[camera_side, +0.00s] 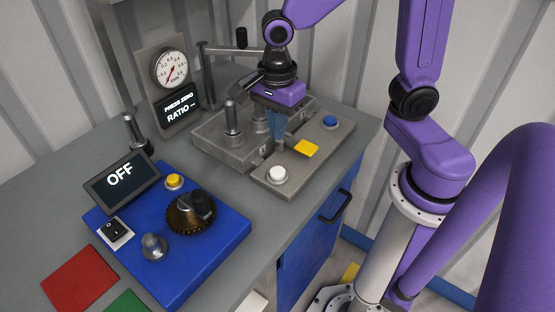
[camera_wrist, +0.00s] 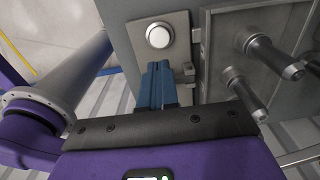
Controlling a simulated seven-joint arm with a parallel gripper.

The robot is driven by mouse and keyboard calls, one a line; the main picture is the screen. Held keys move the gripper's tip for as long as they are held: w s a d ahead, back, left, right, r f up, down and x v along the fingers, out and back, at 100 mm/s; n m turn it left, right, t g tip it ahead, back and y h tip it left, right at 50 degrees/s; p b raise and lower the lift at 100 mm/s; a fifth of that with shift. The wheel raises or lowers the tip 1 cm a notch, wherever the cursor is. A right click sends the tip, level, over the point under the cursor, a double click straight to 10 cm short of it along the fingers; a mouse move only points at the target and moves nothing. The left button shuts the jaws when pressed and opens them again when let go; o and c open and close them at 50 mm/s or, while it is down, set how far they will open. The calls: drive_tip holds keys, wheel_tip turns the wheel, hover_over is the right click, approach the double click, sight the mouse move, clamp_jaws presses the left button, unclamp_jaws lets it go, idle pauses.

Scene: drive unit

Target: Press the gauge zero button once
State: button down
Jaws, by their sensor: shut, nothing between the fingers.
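A dial gauge (camera_side: 171,68) stands at the back, with a dark display (camera_side: 179,108) below it reading "PRESS ZERO" and "RATIO --". A grey plate (camera_side: 264,179) carries a round white button (camera_side: 277,175) at its near end and a blue button (camera_side: 330,122) at its far end. No label shows which one is the gauge zero button. My gripper (camera_side: 276,135) points down with its blue fingers shut and empty, over the fixture side of the plate, between the two buttons. In the wrist view, the fingertips (camera_wrist: 158,66) appear just below a white button (camera_wrist: 158,36), apart from it.
A grey fixture block (camera_side: 215,140) with upright pegs stands beside the plate. A blue drive unit (camera_side: 210,240) with an "OFF" screen (camera_side: 121,178), yellow button and dark knob sits at front left. Red and green patches lie near it.

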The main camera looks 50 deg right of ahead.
sight(278, 171)
wheel_tip(278, 171, down, 10)
drive_tip(key=shift+f, duration=0.1)
idle(0.4)
drive_tip(key=shift+s+d+f, duration=0.1)
drive_tip(key=shift+s+f, duration=0.1)
drive_tip(key=shift+f, duration=0.8)
drive_tip(key=shift+r, duration=0.1)
drive_tip(key=shift+w+r, duration=0.1)
drive_tip(key=shift+r, duration=0.5)
wheel_tip(278, 171, up, 14)
drive_tip(key=shift+f, duration=0.25)
